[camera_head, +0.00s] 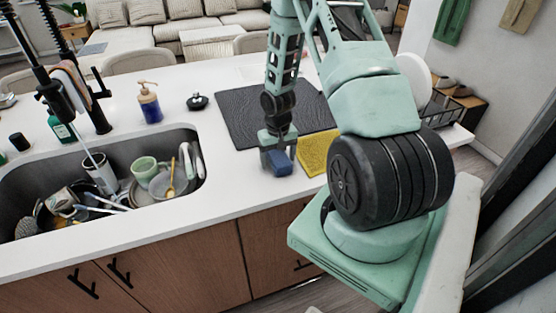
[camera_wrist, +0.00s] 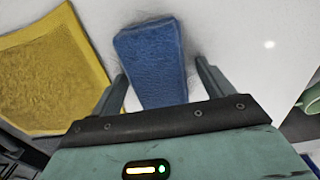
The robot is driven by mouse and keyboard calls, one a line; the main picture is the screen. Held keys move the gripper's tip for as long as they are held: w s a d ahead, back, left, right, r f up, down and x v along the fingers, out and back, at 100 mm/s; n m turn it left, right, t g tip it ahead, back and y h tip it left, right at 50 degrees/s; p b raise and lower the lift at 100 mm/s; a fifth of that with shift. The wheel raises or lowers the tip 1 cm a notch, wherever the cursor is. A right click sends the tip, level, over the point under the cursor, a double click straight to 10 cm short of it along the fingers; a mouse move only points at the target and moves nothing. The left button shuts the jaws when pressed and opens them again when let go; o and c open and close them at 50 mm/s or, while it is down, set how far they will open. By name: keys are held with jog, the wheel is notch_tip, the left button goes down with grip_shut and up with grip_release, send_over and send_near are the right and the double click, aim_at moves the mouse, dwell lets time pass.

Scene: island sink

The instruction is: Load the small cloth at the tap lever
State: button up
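A blue block-shaped item (camera_head: 281,163), a sponge or folded cloth, lies on the white counter. In the wrist view the blue item (camera_wrist: 155,60) has a rough, fabric-like face and sits between my fingers. My gripper (camera_head: 277,160) points down at it; in the wrist view my gripper (camera_wrist: 162,75) is open, with a gap on the right and the left finger close to its edge. A small pinkish-tan cloth (camera_head: 69,82) hangs on the black tap (camera_head: 97,113) by the sink. The tap's lever (camera_head: 104,92) sticks out on the right side.
A yellow cloth (camera_head: 314,154) lies right of my gripper, next to a dark mat (camera_head: 240,110). The sink (camera_head: 196,141) holds several dishes. A soap bottle (camera_head: 149,103) and a small black item (camera_head: 197,102) stand on the counter between sink and mat.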

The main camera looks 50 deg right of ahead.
aim_at(278, 155)
jog(key=c, duration=1)
notch_tip(278, 155, up, 9)
jog(key=shift+f+b, duration=0.2)
jog(key=shift+b, duration=0.85)
jog(key=shift+r, duration=0.7)
